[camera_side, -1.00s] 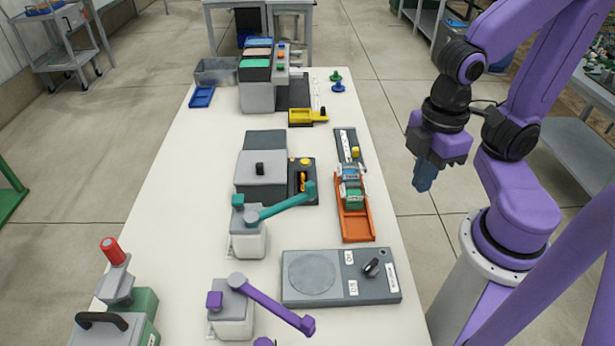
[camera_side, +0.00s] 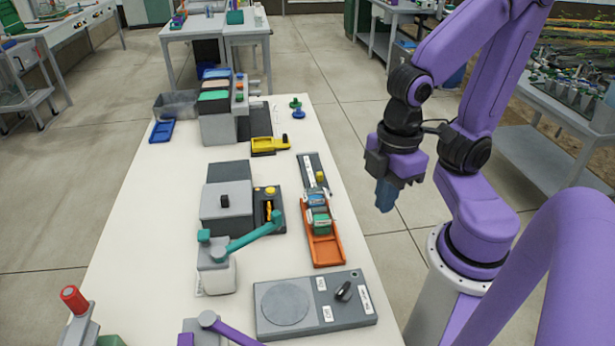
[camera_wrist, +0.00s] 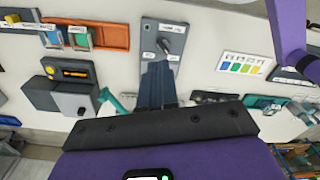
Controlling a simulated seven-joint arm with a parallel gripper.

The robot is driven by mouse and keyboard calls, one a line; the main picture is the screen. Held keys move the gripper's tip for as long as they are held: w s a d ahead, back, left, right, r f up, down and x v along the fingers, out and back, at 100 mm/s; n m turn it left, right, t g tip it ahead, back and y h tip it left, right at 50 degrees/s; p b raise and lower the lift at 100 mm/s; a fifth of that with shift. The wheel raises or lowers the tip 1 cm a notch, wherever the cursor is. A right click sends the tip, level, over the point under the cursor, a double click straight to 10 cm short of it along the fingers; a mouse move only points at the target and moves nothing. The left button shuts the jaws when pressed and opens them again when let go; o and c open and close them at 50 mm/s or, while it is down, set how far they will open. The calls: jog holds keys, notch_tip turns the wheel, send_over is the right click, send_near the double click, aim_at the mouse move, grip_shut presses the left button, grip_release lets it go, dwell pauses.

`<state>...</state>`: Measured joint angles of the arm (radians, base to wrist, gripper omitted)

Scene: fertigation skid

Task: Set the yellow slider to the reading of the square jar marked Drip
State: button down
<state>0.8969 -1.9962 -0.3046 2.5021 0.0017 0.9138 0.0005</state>
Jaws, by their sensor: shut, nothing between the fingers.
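A yellow slider knob (camera_side: 320,177) sits on a dark track with a pale scale strip (camera_side: 308,168), beyond the orange tray. It also shows at the top left of the wrist view (camera_wrist: 13,18). A blue-topped square jar (camera_side: 316,199) and a green square jar (camera_side: 319,219) stand in the orange tray (camera_side: 326,252). They also show in the wrist view as blue (camera_wrist: 52,38) and green (camera_wrist: 79,38). I cannot read any Drip mark or level. My gripper (camera_side: 384,200) is shut and empty, in the air right of the tray; its fingers also show in the wrist view (camera_wrist: 157,75).
A grey panel with a black knob (camera_side: 343,292) lies nearer than the tray. Left of the tray are a grey lidded box (camera_side: 226,205) and a teal-handled jug-like unit (camera_side: 216,270). A yellow tray (camera_side: 270,146) lies farther back. A card with coloured patches (camera_wrist: 243,65) shows in the wrist view.

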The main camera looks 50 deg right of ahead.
dwell(0.4)
jog(key=c, duration=1.2)
grip_release()
jog(key=shift+w, duration=0.1)
jog(key=shift+o, duration=1)
jog(key=w+m, duration=0.5)
jog(key=w, duration=0.5)
jog(key=shift+m, duration=0.4)
jog(key=m, duration=1.6)
send_over(320, 174)
notch_tip(320, 174, down, 7)
notch_tip(320, 174, down, 17)
jog(key=shift+w+r, duration=0.1)
jog(key=shift+r, duration=0.1)
